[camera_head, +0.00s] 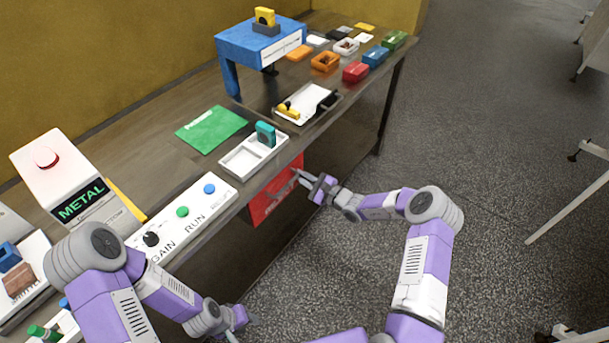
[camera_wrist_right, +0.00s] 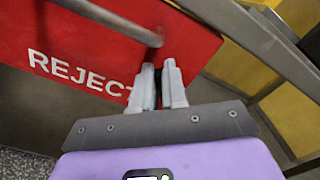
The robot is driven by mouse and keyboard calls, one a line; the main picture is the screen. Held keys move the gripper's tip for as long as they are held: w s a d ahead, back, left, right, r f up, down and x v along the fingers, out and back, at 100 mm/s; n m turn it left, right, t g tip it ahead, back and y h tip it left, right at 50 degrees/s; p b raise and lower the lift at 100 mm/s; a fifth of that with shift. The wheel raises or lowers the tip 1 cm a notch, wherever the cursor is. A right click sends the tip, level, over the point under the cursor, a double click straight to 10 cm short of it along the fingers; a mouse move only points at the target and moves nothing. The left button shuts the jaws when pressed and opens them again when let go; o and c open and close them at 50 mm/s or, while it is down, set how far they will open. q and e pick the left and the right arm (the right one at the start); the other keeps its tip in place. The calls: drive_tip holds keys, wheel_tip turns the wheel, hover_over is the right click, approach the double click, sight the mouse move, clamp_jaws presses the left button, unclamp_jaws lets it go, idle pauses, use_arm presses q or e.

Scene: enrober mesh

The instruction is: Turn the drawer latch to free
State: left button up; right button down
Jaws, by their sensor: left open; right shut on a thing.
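The red drawer front (camera_head: 265,203) is below the worktop's front edge; in the right wrist view it fills the upper left and bears the word REJECT (camera_wrist_right: 75,72). My right gripper (camera_head: 301,175) is at this front, towards its right side. In the right wrist view its fingertips (camera_wrist_right: 158,80) are close together on a narrow dark piece, seemingly the drawer latch, mostly hidden between them. A grey bar (camera_wrist_right: 110,20) crosses the red front just beyond the fingertips. My left gripper (camera_head: 238,318) is low at the bottom of the head view, empty and away from the drawer.
The worktop (camera_head: 150,107) above holds a control panel (camera_head: 190,205) with a knob and buttons, a white divided tray (camera_head: 240,160), a blue stand (camera_head: 258,45) and several coloured boxes. The floor (camera_head: 480,150) to the right of the bench is clear near my arm.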

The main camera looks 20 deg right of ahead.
drive_tip(key=n, duration=0.3)
drive_tip(key=f+n, duration=0.1)
drive_tip(key=n, duration=0.2)
drive_tip(key=f+n, duration=0.1)
drive_tip(key=n, duration=0.3)
drive_tip(key=shift+s+a, duration=0.35)
drive_tip(key=shift+a, duration=0.05)
drive_tip(key=shift+f+n, duration=0.1)
drive_tip(key=shift+n, duration=0.2)
drive_tip(key=c, duration=1.2)
unclamp_jaws()
drive_tip(key=shift+o, duration=0.2)
drive_tip(key=p+v, duration=0.1)
drive_tip(key=v, duration=0.6)
drive_tip(key=shift+s+d, duration=0.2)
